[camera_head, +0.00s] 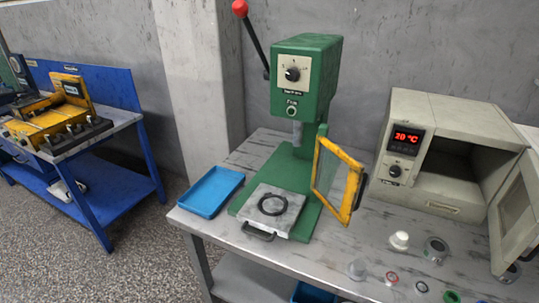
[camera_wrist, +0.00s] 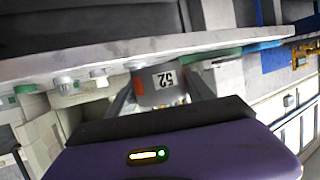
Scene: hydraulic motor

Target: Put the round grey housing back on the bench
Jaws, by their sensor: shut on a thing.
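In the wrist view, which appears upside down, my gripper (camera_wrist: 161,90) is shut on a round grey housing (camera_wrist: 158,78) with an orange patch and a dark number on its side. One finger lies on each side of it. The bench top (camera_wrist: 110,56) shows just beyond the housing, and I cannot tell whether they touch. In the head view, neither my gripper nor the held housing can be seen. The bench (camera_head: 345,235) there carries a grey round part (camera_head: 435,249) in front of the oven.
A green press (camera_head: 304,80) has a dark ring (camera_head: 273,204) on its plate and an open yellow-framed guard (camera_head: 337,180). A blue tray (camera_head: 211,190) lies left. Small parts, including a white cap (camera_head: 400,240), stand before the open oven (camera_head: 450,150). Bench between guard and parts is clear.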

